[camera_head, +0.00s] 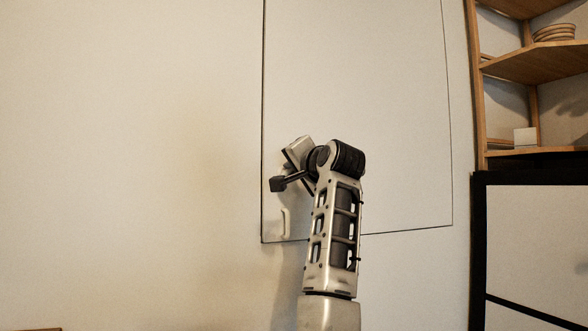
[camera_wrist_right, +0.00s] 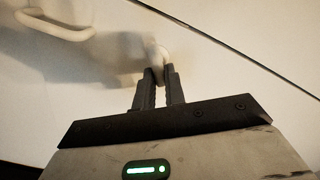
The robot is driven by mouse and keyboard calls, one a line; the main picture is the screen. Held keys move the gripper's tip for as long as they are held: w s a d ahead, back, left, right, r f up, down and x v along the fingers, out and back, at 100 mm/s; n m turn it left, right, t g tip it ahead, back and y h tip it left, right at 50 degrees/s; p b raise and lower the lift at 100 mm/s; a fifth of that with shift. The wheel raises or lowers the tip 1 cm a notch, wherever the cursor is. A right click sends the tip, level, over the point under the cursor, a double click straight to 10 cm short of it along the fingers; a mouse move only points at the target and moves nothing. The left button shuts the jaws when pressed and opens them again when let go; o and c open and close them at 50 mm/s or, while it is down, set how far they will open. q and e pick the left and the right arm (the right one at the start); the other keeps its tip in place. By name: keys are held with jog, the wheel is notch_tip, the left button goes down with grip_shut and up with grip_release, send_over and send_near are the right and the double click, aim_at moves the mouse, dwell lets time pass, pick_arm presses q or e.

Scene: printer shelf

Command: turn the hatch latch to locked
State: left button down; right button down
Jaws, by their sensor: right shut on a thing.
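The hatch (camera_head: 375,75) is a flat white panel set in the wall, with a thin dark gap around it, and it looks closed. My right gripper (camera_head: 298,152) is at its lower left part in the head view, and its body hides the latch there. In the right wrist view the fingers (camera_wrist_right: 160,78) are close together, shut on the small pale latch (camera_wrist_right: 160,56) at their tips. The latch is partly covered and blurred, so its exact angle cannot be told. My left gripper is not in view.
A pale loop handle (camera_head: 285,222) sits on the hatch below the gripper; it also shows in the wrist view (camera_wrist_right: 55,24). A wooden shelf (camera_head: 535,66) with bowls and a black-framed cabinet (camera_head: 535,240) stand at right. The wall at left is clear.

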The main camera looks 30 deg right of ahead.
jog(key=shift+d+f+m, duration=0.1)
jog(key=shift+f+m, duration=0.1)
jog(key=shift+m, duration=1.6)
jog(key=shift+d+f+m, duration=0.1)
jog(key=shift+f+m, duration=0.1)
jog(key=shift+m, duration=1.6)
jog(key=c, duration=1.5)
grip_release()
jog(key=shift+o, duration=0.2)
